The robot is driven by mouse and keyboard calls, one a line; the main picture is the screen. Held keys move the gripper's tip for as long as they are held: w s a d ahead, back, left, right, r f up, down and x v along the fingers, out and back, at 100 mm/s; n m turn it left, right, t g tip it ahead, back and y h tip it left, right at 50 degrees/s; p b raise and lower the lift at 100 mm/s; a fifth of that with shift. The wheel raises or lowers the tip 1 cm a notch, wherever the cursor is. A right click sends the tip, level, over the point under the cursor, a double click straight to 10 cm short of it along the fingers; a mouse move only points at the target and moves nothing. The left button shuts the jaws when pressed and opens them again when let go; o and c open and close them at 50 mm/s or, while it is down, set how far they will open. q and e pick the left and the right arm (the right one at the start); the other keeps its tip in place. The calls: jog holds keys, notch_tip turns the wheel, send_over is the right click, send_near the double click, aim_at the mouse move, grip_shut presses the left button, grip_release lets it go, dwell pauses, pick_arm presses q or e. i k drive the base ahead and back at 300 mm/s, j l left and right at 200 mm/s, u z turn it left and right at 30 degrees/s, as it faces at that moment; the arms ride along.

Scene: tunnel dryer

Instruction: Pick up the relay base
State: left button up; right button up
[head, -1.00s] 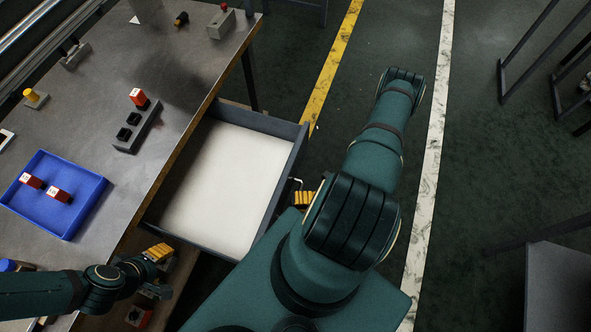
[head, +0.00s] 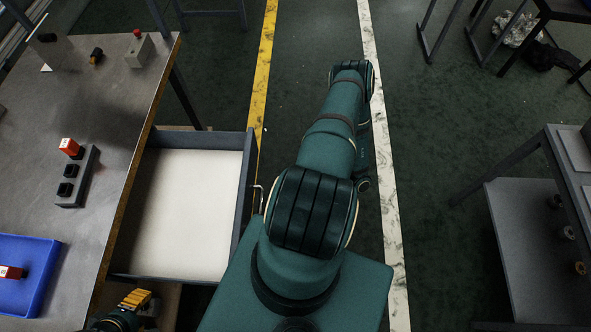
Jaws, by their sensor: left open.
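A grey block with dark square sockets (head: 76,178) stands on the metal bench at the left; it may be the relay base. An orange-red relay with a white label (head: 70,147) sits at its far end, and the nearer sockets look empty. My left gripper (head: 134,302) shows at the bottom edge, beside the bench edge and near the open drawer's front left corner. It is open, with yellow finger pads, well apart from the grey block; its lower part is cut off. My right arm reaches forward over the floor, and its gripper does not show.
An open drawer (head: 245,192) with a bare white floor juts from the bench (head: 115,112). A blue tray (head: 52,262) holding a red relay (head: 12,272) is cut off at left. A grey box with a red button (head: 140,50) stands at the far corner. Racks stand at right.

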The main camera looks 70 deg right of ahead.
aim_at(74, 181)
jog(key=k, duration=1)
